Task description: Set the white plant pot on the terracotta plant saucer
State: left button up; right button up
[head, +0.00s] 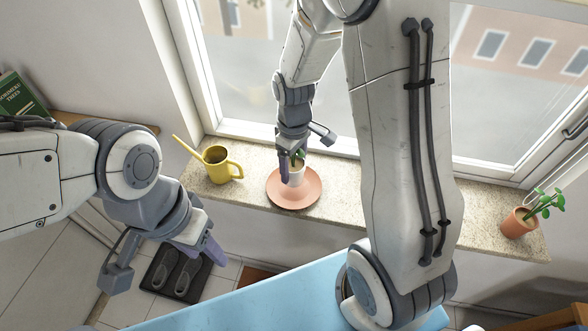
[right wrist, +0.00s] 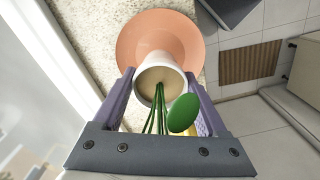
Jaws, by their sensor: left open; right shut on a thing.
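The white plant pot (head: 297,174) holds a green plant and is over the terracotta plant saucer (head: 308,195) on the windowsill. My right gripper (head: 291,168) is shut on the pot. In the right wrist view the pot (right wrist: 161,71) sits between the two purple fingers, with its soil and green leaves facing the camera. The saucer (right wrist: 135,38) shows behind it. I cannot tell whether the pot's base touches the saucer. My left gripper (head: 203,243) is open and empty, low at the left, away from the sill.
A yellow watering can (head: 217,167) stands on the sill left of the saucer. A terracotta pot with a plant (head: 517,222) stands at the sill's right end. The sill (head: 400,212) between them is partly behind my right arm. Dark shoes on a mat (head: 176,272) lie on the floor.

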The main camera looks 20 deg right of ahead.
aim_at(294, 173)
notch_tip(294, 173, down, 2)
jog(key=shift+f, duration=0.45)
